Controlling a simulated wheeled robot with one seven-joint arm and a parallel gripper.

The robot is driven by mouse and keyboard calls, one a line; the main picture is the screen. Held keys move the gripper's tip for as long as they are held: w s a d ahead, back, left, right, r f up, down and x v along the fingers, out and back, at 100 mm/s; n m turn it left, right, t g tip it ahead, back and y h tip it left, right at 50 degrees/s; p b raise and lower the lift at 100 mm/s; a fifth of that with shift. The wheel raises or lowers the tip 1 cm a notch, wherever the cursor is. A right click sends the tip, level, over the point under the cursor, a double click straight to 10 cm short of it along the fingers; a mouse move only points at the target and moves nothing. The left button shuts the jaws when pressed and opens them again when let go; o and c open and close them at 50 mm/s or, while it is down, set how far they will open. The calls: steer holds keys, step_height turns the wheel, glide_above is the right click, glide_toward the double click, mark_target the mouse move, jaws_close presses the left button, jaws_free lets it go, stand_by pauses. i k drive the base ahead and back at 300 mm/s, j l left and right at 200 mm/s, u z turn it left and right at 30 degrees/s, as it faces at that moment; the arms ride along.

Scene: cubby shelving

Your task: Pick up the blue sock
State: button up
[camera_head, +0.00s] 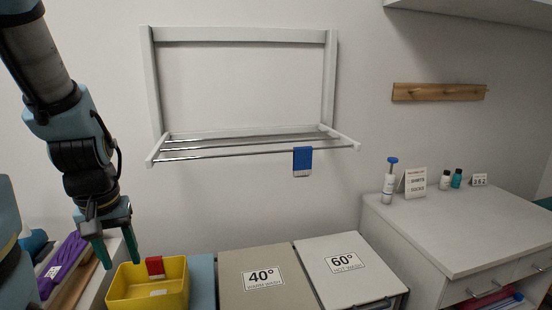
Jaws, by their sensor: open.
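The blue sock (302,159) hangs over the front rod of the white wall-mounted drying rack (240,33), toward its right end. It has a pale band at its lower edge. My gripper (121,252) is at the left, pointing down, with its two green fingers apart and nothing seen between them. It is well to the left of the sock and lower, just above and left of the yellow bin.
A yellow bin (130,296) with a red cloth (155,267) over its back rim is below my gripper. Lids marked 40° (240,292) and 60° (338,245) lie below the rack. A white cabinet (470,240) holding a pump bottle (389,183) stands right. Purple cloth (66,262) lies left.

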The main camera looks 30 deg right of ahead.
mark_target(302, 167)
steer(key=l+u, duration=0.15)
steer(key=u, duration=0.2)
steer(key=k+l+u, duration=0.1)
steer(key=u, duration=0.3)
steer(key=k+l+u, duration=0.1)
steer(key=u, duration=0.25)
steer(key=k+l+u, duration=0.45)
steer(key=k+l, duration=0.15)
steer(key=k+l+u, duration=0.4)
steer(key=k, duration=0.3)
steer(key=l, duration=0.1)
